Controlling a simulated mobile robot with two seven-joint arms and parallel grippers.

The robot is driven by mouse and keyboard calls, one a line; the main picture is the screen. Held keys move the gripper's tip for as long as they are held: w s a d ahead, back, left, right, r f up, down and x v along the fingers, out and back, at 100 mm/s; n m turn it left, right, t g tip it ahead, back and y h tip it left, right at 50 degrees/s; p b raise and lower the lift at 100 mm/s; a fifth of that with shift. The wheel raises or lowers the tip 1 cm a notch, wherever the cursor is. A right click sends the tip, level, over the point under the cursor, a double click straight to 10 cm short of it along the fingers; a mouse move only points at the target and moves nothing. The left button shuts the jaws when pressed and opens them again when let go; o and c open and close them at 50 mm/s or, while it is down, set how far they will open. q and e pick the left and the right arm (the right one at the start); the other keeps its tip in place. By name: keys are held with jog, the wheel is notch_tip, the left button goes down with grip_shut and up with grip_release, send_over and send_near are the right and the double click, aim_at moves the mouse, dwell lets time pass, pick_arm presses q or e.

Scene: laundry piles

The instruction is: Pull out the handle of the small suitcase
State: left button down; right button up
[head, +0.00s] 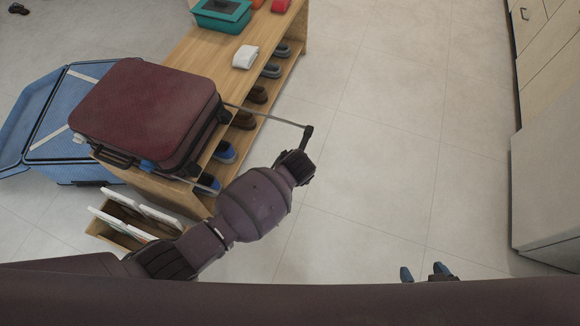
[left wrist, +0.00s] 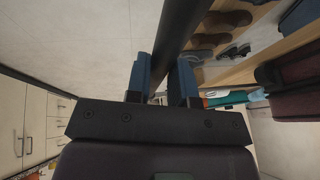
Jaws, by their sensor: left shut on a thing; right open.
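The small maroon suitcase (head: 145,112) lies flat at the near end of a wooden bench. Its telescopic handle (head: 268,114) sticks out to the right, with thin rods leading to a dark grip beyond the bench edge. My left gripper (head: 302,151) is at that grip. In the left wrist view the dark grip bar (left wrist: 180,32) passes between the blue fingers of my left gripper (left wrist: 164,82), which is shut on it. The fingertips are partly hidden in the head view. My right gripper (head: 423,272) is open and empty over the floor at the bottom.
The wooden bench (head: 212,52) has shoes on its lower shelf and a teal box (head: 221,14) and a white folded item (head: 245,56) on top. A large open blue suitcase (head: 68,112) is at left. A rack (head: 118,222) stands near the bench. Floor at right is clear.

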pick_arm(q)
jog(key=shift+s+d+f, duration=0.1)
jog(key=shift+s+d, duration=0.1)
jog(key=shift+d, duration=0.05)
jog(key=c, duration=1)
grip_release()
jog(key=shift+r, duration=0.25)
jog(key=p+v, duration=0.4)
jog(key=v, duration=0.6)
jog(key=shift+r+p, duration=0.2)
jog(key=shift+p, duration=0.15)
pick_arm(e)
jog(key=shift+t, duration=0.3)
jog(key=shift+w+a+r, duration=0.1)
jog(key=shift+w+r, duration=0.05)
jog(key=shift+r, duration=0.95)
jog(key=shift+w+r, duration=0.15)
jog(key=shift+r, duration=0.9)
pick_arm(q)
jog(key=shift+s, duration=0.15)
